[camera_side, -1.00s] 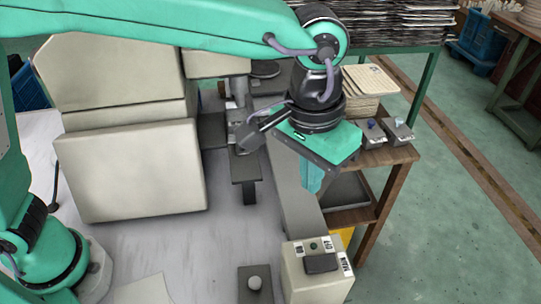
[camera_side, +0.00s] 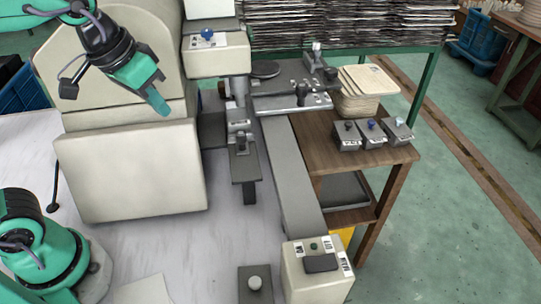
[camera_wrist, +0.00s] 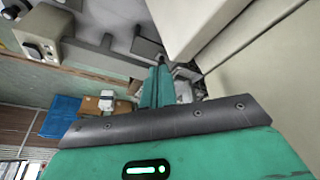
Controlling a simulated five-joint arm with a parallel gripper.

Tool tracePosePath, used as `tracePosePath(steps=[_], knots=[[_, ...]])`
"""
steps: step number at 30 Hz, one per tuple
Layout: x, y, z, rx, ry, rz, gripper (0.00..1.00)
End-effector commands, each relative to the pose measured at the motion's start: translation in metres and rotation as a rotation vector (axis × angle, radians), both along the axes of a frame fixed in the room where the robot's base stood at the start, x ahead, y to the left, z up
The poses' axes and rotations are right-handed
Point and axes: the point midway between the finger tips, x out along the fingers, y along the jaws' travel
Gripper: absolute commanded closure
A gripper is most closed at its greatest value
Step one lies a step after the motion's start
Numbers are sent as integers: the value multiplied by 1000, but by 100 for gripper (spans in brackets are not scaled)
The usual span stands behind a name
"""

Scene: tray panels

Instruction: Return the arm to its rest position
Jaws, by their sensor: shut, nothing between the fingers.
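My gripper (camera_side: 160,105) is at the upper left in the side view, in front of the large cream machine housing (camera_side: 130,165). Its green fingers point down and to the right and are together, with nothing between them. In the wrist view the shut green fingers (camera_wrist: 157,85) stick out beyond the dark edge of the gripper body. Much of my arm lies outside the side view at the top left.
A wooden table (camera_side: 375,155) on the right holds small grey boxes (camera_side: 373,133) and a stack of tan panels (camera_side: 360,88). A control box (camera_side: 317,272) stands at the front. A metal rack (camera_side: 345,25) of stacked sheets is behind. Open floor lies at right.

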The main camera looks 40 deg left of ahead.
Motion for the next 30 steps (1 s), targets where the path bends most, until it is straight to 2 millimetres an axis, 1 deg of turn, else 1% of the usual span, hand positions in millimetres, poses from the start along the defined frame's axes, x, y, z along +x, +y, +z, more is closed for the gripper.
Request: tracePosePath(steps=[1, 6, 9, 12, 18, 30], knots=[[-8, 12, -2, 3, -18, 17, 100], [-31, 43, -14, 25, -72, 48, 100], [-42, 55, -21, 38, -97, 63, 100], [-50, 64, -27, 49, -117, 73, 100], [-57, 70, -32, 60, -130, 81, 100], [-57, 70, -32, 60, -130, 81, 100]])
